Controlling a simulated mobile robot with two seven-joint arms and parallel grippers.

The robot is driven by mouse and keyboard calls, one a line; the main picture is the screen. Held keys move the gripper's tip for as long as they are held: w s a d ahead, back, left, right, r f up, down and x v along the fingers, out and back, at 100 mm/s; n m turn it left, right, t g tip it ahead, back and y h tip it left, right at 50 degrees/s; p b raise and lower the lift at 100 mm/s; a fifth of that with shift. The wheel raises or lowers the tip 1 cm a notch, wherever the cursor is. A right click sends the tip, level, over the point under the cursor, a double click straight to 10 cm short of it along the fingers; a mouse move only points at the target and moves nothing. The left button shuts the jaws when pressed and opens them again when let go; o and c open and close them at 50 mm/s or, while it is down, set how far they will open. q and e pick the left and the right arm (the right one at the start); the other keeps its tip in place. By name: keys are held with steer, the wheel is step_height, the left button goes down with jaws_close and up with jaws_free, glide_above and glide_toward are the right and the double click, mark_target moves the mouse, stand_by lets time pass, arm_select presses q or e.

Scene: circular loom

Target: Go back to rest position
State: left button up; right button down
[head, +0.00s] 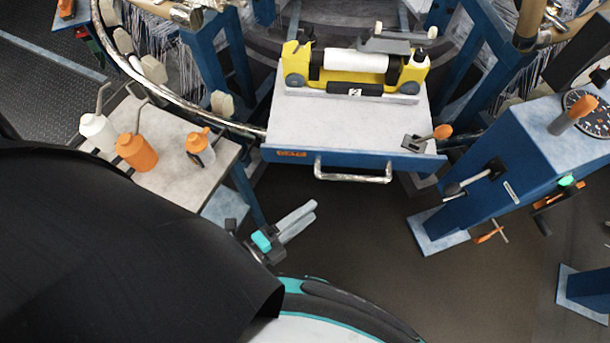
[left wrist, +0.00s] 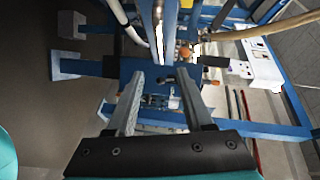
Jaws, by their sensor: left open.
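My left gripper (head: 311,211) is in the lower middle of the head view, over bare floor in front of the drawer-like table. Its two grey fingers point up and to the right, apart and empty. In the left wrist view, the left gripper (left wrist: 160,75) shows two separated fingers with nothing between them. Blue frame parts of the loom (left wrist: 150,68) lie beyond the fingertips, clear of them. My right gripper is not seen in either view.
A table with a handle (head: 352,172) carries a yellow device (head: 300,60). A side table (head: 185,180) holds a white bottle (head: 98,132) and two orange-topped bottles (head: 136,152). A blue control column (head: 520,150) stands right. Floor between is clear.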

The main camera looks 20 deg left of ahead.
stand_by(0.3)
arm_select(q)
steer(key=s+a+f+n+g+y, duration=0.3)
steer(key=f+n, duration=0.2)
steer(key=f, duration=0.3)
steer(key=s+a+f+n+g+y, duration=0.25)
steer(key=f+n, duration=0.25)
steer(key=f, duration=0.3)
steer(key=s+a+f+n+g+y, duration=0.1)
steer(key=s+f+n+g, duration=0.3)
steer(key=s, duration=0.3)
steer(key=s+a+f+n+g, duration=0.2)
steer(key=s+f+n+g, duration=0.2)
steer(key=s, duration=0.4)
steer(key=shift+f+n+y, duration=0.35)
steer(key=shift+f+n, duration=0.1)
steer(key=shift+n, duration=0.15)
